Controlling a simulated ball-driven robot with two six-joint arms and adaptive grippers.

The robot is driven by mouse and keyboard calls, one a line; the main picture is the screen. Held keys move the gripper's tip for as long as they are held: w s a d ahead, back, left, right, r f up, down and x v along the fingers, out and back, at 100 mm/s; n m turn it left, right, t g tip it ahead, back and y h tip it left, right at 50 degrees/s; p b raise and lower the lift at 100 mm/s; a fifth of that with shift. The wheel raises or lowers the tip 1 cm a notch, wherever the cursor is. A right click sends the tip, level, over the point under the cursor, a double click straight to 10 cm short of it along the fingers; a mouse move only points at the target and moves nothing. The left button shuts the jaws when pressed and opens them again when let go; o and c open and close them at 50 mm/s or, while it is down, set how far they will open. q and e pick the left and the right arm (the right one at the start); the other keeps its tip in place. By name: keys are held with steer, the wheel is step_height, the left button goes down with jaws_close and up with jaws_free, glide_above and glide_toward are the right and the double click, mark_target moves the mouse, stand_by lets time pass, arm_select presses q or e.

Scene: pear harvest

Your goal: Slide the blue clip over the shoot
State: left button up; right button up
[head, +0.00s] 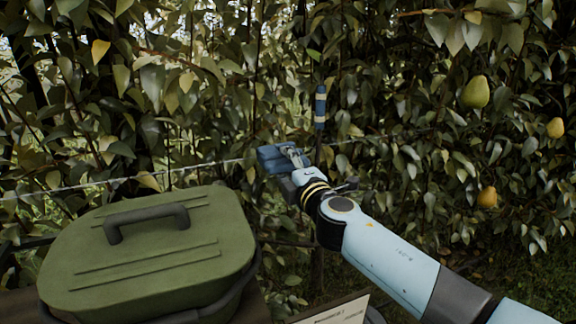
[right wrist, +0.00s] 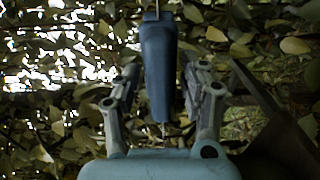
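My right gripper (head: 288,158) reaches in from the right, up to the foliage. The blue clip (head: 270,158) is at its fingertips, level with a thin wire. A thin line shows at both ends of the clip there. An upright blue piece with pale bands (head: 320,107) is just up and right of the gripper; I cannot tell whether it marks the shoot. My left gripper is not in view.
A green lidded box (head: 150,250) with a dark handle stands at lower left. The wire (head: 110,182) crosses the dense leaves. Pears hang at the right, one large and green (head: 475,92). A pale printed sheet (head: 335,312) lies at the bottom edge.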

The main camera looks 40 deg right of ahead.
jaws_close()
steer(key=s+d+b, duration=0.1)
steer(key=d+b, duration=0.1)
steer(key=d, duration=0.5)
steer(key=shift+s+d, duration=0.25)
steer(key=shift+s, duration=0.15)
steer(key=shift+c, duration=0.2)
jaws_free()
steer(key=shift+o, duration=0.6)
steer(key=shift+d, duration=0.2)
steer(key=shift+s, duration=0.1)
